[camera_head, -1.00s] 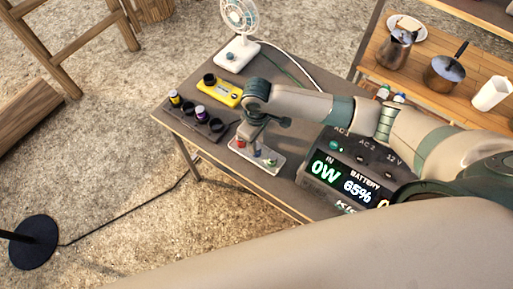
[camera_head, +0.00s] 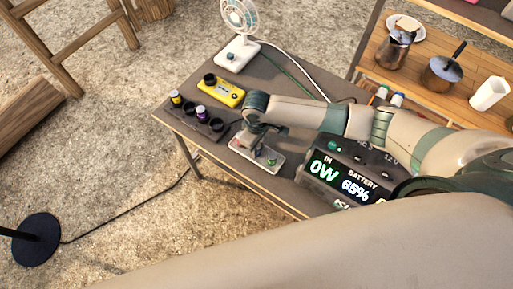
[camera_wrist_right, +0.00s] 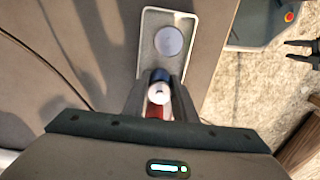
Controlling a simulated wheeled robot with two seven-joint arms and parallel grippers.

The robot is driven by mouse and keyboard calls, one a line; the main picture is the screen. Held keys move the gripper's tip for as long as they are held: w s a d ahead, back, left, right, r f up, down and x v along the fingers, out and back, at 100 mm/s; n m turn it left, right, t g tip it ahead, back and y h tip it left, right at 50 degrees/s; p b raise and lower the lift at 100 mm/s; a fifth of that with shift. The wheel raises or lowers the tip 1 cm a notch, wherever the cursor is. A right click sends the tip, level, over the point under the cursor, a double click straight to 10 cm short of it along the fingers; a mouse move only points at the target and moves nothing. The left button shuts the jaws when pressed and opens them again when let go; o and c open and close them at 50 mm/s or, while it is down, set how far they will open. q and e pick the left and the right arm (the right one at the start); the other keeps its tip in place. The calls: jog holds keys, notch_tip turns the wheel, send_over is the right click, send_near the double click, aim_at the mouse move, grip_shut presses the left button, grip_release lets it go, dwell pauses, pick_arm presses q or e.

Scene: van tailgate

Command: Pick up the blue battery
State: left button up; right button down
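A blue battery (camera_wrist_right: 159,76) with a pale round end facing the camera stands between the fingers of my right gripper (camera_wrist_right: 160,97) in the right wrist view. The fingers lie close against both its sides, shut on it. In the head view my right gripper (camera_head: 254,140) is low over a pale tray (camera_head: 243,152) and hides part of it. A red thing (camera_wrist_right: 154,112) shows behind the battery's pale end. A flat silver disc (camera_wrist_right: 170,41) lies in the tray. My left gripper (camera_wrist_right: 300,51) shows open and empty at the right edge of the wrist view, off the table.
A power station (camera_head: 340,178) with a lit display stands right of the tray. A yellow device (camera_head: 224,92), a dark holder (camera_head: 190,117) with small cylinders and a white fan (camera_head: 238,50) are on the same table. A wooden shelf (camera_head: 420,85) with pots stands at the back right.

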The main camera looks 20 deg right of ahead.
jog(key=shift+r, duration=0.15)
jog(key=shift+r+b, duration=0.45)
jog(key=shift+r, duration=0.2)
notch_tip(320, 180, up, 2)
jog(key=shift+r+b, duration=0.25)
jog(key=shift+b, duration=0.25)
jog(key=s+d+r+b, duration=0.2)
jog(key=s+d+r, duration=0.4)
jog(key=s, duration=0.3)
jog(key=shift+s+d+r, duration=0.25)
jog(key=shift+d+r, duration=0.15)
jog(key=shift+r, duration=0.05)
jog(key=shift+w, duration=0.1)
